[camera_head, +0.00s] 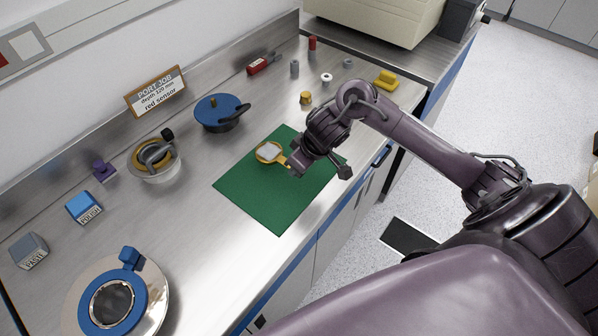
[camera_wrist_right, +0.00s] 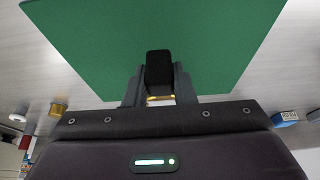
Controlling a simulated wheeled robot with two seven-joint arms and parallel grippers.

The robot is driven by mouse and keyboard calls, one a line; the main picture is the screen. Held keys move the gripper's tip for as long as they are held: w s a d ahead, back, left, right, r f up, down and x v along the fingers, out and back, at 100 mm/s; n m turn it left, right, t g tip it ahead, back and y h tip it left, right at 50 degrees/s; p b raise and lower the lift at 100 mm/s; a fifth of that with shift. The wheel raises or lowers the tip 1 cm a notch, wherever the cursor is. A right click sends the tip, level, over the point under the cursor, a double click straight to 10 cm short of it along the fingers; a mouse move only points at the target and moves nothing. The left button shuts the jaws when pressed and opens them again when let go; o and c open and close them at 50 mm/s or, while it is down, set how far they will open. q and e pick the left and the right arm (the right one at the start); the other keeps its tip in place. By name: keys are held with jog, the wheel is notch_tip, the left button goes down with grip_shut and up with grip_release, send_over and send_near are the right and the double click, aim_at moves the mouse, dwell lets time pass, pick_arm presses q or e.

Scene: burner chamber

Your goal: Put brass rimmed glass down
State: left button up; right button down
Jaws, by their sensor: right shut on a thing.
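The brass rimmed glass (camera_head: 268,152) is a small round pale disc with a brass ring and a short brass tab. It is at the green mat (camera_head: 278,205) in the head view, over its upper part; I cannot tell if it touches the mat. My right gripper (camera_head: 292,163) is shut on its tab from the right side. In the right wrist view, a strip of brass (camera_wrist_right: 160,98) shows between the fingers (camera_wrist_right: 160,85), with the green mat beyond; the rest of the glass is hidden there. My left gripper is in neither view.
A blue-lidded pot (camera_head: 218,112), a clear jar with a brass clamp ring (camera_head: 155,160) and blue (camera_head: 83,207) and grey blocks (camera_head: 29,250) stand to the left. A blue-ringed port (camera_head: 112,300) is at lower left. Small parts and a yellow block (camera_head: 386,80) lie behind. The mat's front is bare.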

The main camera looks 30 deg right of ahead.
jog(key=shift+f, duration=2.05)
jog(key=shift+f, duration=0.15)
jog(key=c, duration=1.2)
grip_release()
jog(key=shift+s+r, duration=0.1)
jog(key=shift+r, duration=0.35)
jog(key=v, duration=1.1)
jog(key=shift+r+p, duration=0.2)
jog(key=shift+p, duration=0.2)
jog(key=shift+s+f, duration=0.1)
jog(key=shift+s, duration=0.05)
